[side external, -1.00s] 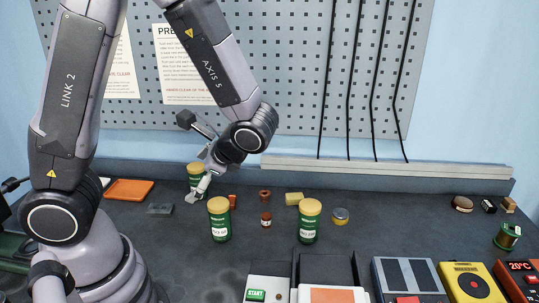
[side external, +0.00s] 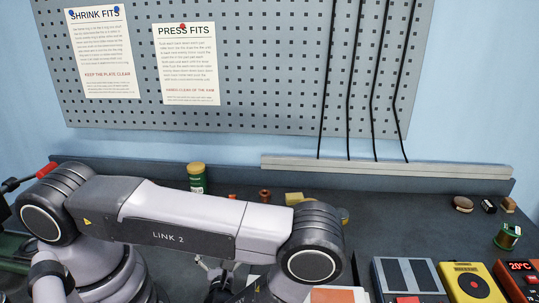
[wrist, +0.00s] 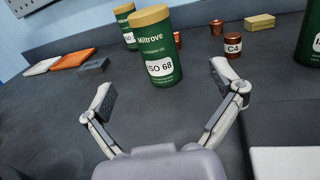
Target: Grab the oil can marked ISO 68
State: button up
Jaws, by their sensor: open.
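The oil can marked ISO 68 (wrist: 157,55) is a green cylinder with a tan lid and a white label. It stands upright on the bench near the centre of the wrist view. My gripper (wrist: 160,80) is open and empty, its two fingers spread wide, low over the bench and facing the can. The can is beyond the fingertips, roughly between them in the picture. In the side external view my arm hides this can, and only part of my gripper shows below the arm.
A similar can (wrist: 126,27) stands behind, left; it also shows in the side view (side external: 197,181). Another green can (wrist: 312,40) is cut off at right. A C4 jar (wrist: 233,45), a yellow block (wrist: 259,22) and an orange tray (wrist: 73,59) lie around. The bench between my fingers is clear.

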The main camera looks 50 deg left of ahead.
jog(key=x, duration=0.7)
jog(key=shift+a+r, duration=0.1)
jog(key=shift+a, duration=0.15)
jog(key=x, duration=0.4)
jog(key=shift+s+a, duration=0.2)
jog(key=shift+s, duration=0.1)
jog(key=shift+w+a, duration=0.35)
jog(key=shift+a, duration=0.1)
jog(key=shift+c, duration=0.4)
jog(key=c, duration=1.3)
jog(key=shift+o, duration=0.2)
